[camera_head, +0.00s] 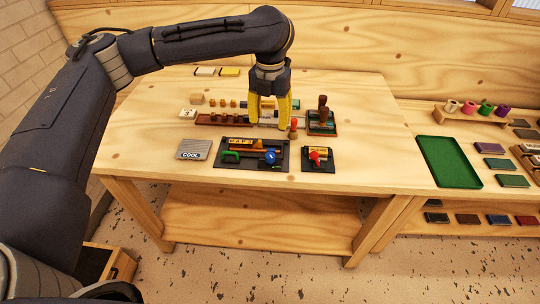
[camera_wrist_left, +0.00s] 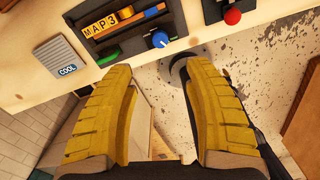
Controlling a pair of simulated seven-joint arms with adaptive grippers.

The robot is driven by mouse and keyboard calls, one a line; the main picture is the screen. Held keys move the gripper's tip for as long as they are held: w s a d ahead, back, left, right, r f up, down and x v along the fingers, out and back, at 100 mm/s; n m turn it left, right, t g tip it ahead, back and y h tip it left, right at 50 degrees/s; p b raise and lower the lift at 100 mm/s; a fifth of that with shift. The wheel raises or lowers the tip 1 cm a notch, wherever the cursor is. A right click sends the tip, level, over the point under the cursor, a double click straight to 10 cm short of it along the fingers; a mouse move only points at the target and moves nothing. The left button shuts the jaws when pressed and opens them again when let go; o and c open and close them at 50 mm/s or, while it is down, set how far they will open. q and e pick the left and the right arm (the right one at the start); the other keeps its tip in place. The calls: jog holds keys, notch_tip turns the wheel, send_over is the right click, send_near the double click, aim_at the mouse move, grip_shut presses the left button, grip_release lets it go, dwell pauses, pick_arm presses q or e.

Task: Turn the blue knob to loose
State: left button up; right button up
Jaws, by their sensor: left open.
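The blue knob (camera_head: 270,157) sits at the front right of a black panel (camera_head: 226,163) on the table. In the left wrist view the knob (camera_wrist_left: 160,39) carries a pale pointer mark; its setting labels are too small to read. My left gripper (camera_head: 269,121) points down with its yellow fingers spread and nothing between them. In the head view it shows above and behind the knob. In the left wrist view the knob appears just past the gap between the fingertips (camera_wrist_left: 159,67), apart from both. My right gripper is not in view.
The panel also has a green handle (camera_head: 231,156) and yellow letter tiles (camera_head: 240,143). A red-knob panel (camera_head: 318,166) stands to its right, a grey COOL plate (camera_head: 194,149) to its left. Wooden racks and stamps stand behind. The table's front strip is clear.

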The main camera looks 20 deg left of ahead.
aim_at(270, 155)
pick_arm(q)
notch_tip(270, 155, down, 15)
jog(key=shift+r, duration=0.1)
dwell(0.4)
jog(key=shift+o, duration=0.2)
grip_shut()
dwell(0.3)
